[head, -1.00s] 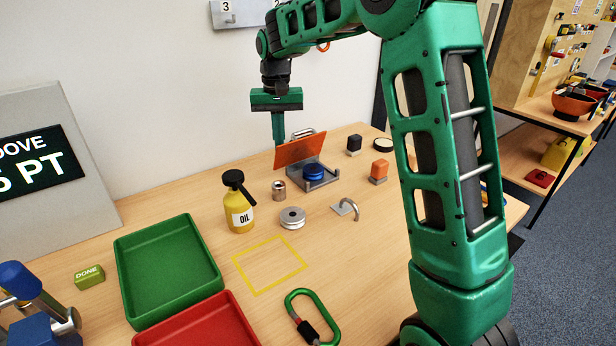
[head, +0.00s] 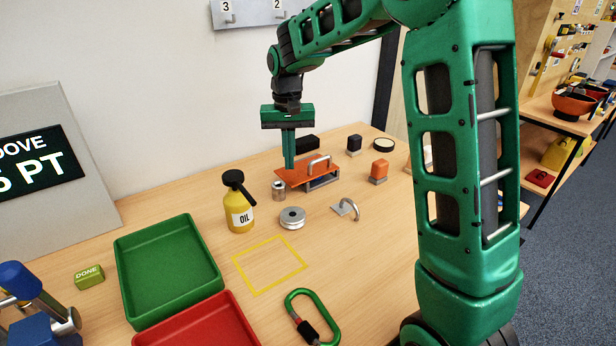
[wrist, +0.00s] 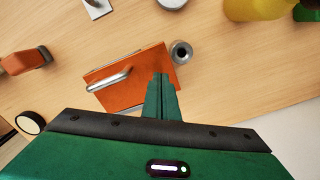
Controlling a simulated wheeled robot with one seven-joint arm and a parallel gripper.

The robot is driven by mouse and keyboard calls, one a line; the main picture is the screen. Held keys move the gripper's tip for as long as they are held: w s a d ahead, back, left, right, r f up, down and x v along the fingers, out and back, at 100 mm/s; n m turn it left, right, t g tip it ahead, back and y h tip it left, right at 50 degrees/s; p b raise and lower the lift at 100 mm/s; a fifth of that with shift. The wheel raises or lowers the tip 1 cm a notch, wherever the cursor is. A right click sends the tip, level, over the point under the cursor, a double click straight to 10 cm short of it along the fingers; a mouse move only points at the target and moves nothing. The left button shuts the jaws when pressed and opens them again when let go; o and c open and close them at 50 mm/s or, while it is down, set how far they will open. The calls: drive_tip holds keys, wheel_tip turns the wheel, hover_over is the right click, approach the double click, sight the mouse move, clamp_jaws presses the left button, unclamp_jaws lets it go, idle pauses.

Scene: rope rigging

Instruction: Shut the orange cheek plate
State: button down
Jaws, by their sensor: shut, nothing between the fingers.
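The orange cheek plate (head: 296,174) lies about flat over the grey block body (head: 323,182) on the table, its silver handle (head: 319,162) on top. The blue sheave is hidden under it. The plate also shows from above in the wrist view (wrist: 128,92), with the handle across its left part. My gripper (head: 289,166) is shut and empty, pointing down at the plate's back left part. Its closed fingers also show in the wrist view (wrist: 161,82), over the plate's edge. Whether they touch the plate I cannot tell.
A steel bushing (head: 278,189) stands close beside the plate's left corner. The oil bottle (head: 238,205), a grooved wheel (head: 292,217) and a hooked fitting (head: 346,208) stand in front. An orange block (head: 378,172) and a black block (head: 354,145) stand right.

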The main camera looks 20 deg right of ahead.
wheel_tip(320, 180, up, 7)
idle(0.7)
idle(0.3)
drive_tip(key=s+d+f+m, duration=0.1)
drive_tip(key=s+d, duration=0.4)
drive_tip(key=s, duration=0.4)
drive_tip(key=s+d+f, duration=0.1)
drive_tip(key=s+d, duration=0.4)
drive_tip(key=s, duration=0.4)
drive_tip(key=s+d+f+m, duration=0.1)
drive_tip(key=s+d, duration=0.4)
drive_tip(key=s, duration=0.5)
drive_tip(key=shift+m, duration=0.3)
drive_tip(key=s+f, duration=0.1)
drive_tip(key=s, duration=0.2)
drive_tip(key=s+f, duration=0.2)
drive_tip(key=s, duration=0.1)
drive_tip(key=s+f, duration=0.1)
drive_tip(key=s, duration=0.3)
drive_tip(key=shift+d+f, duration=0.1)
drive_tip(key=shift+f, duration=0.2)
